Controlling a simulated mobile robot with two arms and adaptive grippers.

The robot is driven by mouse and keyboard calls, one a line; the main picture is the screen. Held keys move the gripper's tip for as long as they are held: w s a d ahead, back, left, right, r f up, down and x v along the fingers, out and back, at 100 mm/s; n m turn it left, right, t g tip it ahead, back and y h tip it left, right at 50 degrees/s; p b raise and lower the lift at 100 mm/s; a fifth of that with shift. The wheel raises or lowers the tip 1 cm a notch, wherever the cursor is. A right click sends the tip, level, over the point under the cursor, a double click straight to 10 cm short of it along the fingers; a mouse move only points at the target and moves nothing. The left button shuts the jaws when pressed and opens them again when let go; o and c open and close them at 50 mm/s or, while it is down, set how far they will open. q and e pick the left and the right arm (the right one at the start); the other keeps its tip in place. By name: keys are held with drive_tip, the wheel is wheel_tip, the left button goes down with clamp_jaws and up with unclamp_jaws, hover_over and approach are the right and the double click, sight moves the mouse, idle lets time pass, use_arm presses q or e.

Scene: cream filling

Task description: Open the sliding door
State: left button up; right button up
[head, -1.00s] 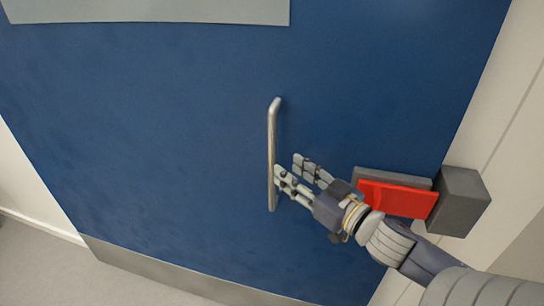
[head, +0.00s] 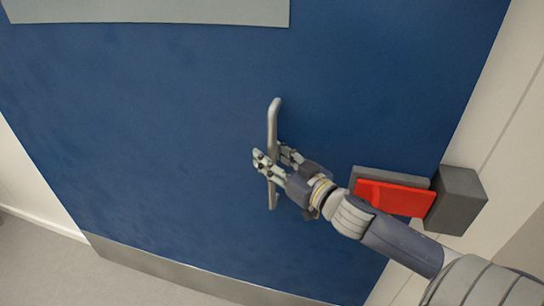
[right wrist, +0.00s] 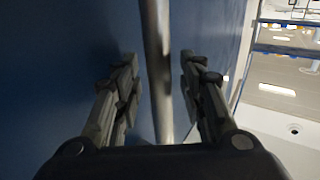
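The blue sliding door (head: 150,130) fills most of the head view. Its long metal handle (head: 273,115) runs up and down on the door face. My right gripper (head: 270,155) is at the middle of the handle, with one finger on each side of it. In the right wrist view the handle (right wrist: 157,60) passes between the two open fingertips (right wrist: 158,75), with gaps showing on both sides. The door's left edge meets a pale wall. My left gripper is not in view.
A red latch piece (head: 395,198) with a dark grey block (head: 458,202) sits at the door's right edge, just above my right forearm. A pale frame (head: 510,130) borders the door on the right. Grey floor (head: 45,265) shows at lower left.

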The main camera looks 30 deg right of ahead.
drive_tip(key=shift+c, duration=0.6)
clamp_jaws()
drive_tip(key=shift+w+a, duration=0.1)
